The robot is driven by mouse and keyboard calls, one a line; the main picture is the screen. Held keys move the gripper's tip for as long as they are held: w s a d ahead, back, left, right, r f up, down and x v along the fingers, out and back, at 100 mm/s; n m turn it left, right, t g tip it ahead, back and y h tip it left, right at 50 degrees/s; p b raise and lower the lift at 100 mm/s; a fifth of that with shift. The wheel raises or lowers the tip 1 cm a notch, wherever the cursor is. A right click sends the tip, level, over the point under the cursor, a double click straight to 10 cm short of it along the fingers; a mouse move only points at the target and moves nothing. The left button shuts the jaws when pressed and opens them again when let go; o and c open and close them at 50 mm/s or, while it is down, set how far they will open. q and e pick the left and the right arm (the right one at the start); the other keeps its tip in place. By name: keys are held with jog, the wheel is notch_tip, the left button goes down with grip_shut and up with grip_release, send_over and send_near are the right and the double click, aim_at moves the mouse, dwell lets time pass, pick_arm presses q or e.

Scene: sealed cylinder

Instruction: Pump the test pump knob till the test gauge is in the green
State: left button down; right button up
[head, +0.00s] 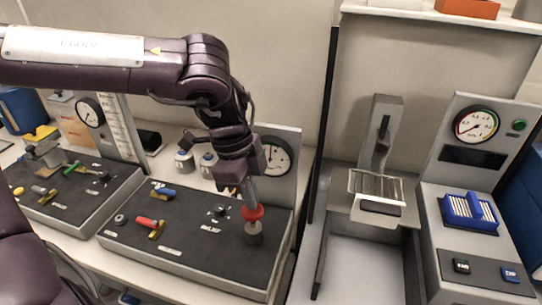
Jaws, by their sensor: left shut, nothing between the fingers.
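A red knob (252,213) stands on a short grey cylinder (254,237) at the right end of the dark middle panel (185,240). My left gripper (249,199) points down from above, shut and empty, with its tips at or just above the knob's top; I cannot tell whether they touch. A round white gauge (277,158) is on the upright plate behind this panel. My gripper partly covers the gauge's left side, and its needle and coloured zones are too small to read surely. My right gripper is out of view.
Red-handled (147,222) and blue-handled (165,192) valves sit on the same panel. Another valve panel with a gauge (89,112) is at left. At right stand a grey press-like rig (377,130) and a console with a large gauge (476,124).

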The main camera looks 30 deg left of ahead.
pick_arm(q)
jog(key=shift+d+p+v, duration=0.2)
jog(key=shift+p+v, duration=0.4)
jog(key=shift+v, duration=0.35)
jog(key=shift+d+p+v, duration=0.2)
jog(key=shift+p+v, duration=0.4)
jog(key=shift+v, duration=0.3)
jog(key=shift+d+p+v, duration=0.2)
jog(key=shift+p+v, duration=0.4)
jog(key=shift+v, duration=0.35)
jog(key=shift+w+r, duration=0.1)
jog(key=shift+w, duration=0.05)
